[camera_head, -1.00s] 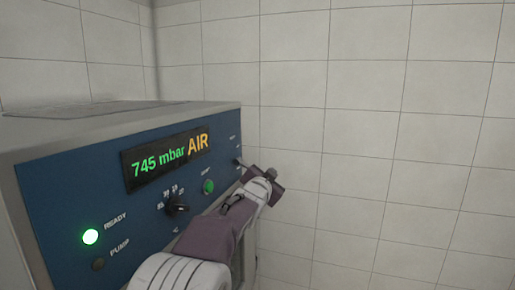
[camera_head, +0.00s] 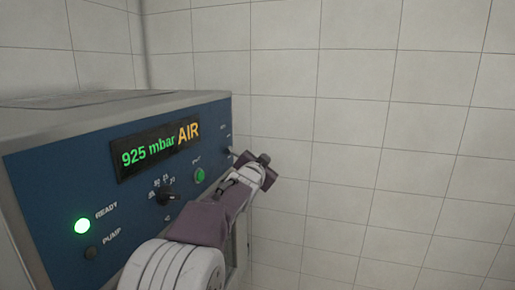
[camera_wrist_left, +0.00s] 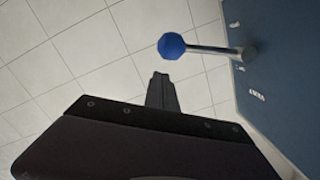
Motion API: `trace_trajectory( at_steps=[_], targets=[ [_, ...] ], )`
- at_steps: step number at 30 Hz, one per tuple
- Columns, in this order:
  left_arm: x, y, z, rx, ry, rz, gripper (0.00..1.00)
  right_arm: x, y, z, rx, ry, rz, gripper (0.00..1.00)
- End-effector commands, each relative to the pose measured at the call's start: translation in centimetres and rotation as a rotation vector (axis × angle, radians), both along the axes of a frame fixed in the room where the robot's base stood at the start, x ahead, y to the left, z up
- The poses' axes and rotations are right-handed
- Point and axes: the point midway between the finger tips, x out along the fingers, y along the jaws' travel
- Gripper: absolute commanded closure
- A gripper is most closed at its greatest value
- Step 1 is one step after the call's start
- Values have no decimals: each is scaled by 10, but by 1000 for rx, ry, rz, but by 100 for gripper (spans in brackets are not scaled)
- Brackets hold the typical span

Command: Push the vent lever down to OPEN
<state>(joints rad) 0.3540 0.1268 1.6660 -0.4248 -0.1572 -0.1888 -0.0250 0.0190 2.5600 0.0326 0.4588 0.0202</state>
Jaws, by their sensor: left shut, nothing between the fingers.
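The vent lever shows in the left wrist view as a metal rod with a blue ball knob (camera_wrist_left: 172,46), standing out from the blue panel. In the head view only a bit of the lever (camera_head: 232,152) shows at the panel's right edge; my gripper hides its knob. My left gripper (camera_head: 264,166) is in front of the panel's right edge. Its shut, empty fingers (camera_wrist_left: 162,82) point toward the knob in the wrist view, with a small gap between them in the picture. I cannot tell whether they touch. My right gripper is out of view.
The blue control panel (camera_head: 60,180) has a display (camera_head: 155,147) reading 925 mbar AIR, a black knob (camera_head: 166,198), a green button (camera_head: 200,175) and a lit READY lamp (camera_head: 82,226). A tiled wall (camera_head: 400,130) stands behind. Space right of the panel is free.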

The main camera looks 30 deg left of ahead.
Motion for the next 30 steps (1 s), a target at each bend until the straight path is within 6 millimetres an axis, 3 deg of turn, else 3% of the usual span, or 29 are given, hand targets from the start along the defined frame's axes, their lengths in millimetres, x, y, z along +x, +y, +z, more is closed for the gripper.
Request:
trace_trajectory(
  at_steps=[1,4,9,15,30],
  targets=[
    [2,-2,18,2,-3,-2,100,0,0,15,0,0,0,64],
    [-24,-10,12,2,-5,-1,100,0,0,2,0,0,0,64],
    [-61,-21,18,3,-7,-2,100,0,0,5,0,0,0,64],
    [-88,-29,20,2,-5,-3,100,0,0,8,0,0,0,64],
    [-94,-31,19,2,-5,-3,100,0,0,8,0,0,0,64]
  ],
)
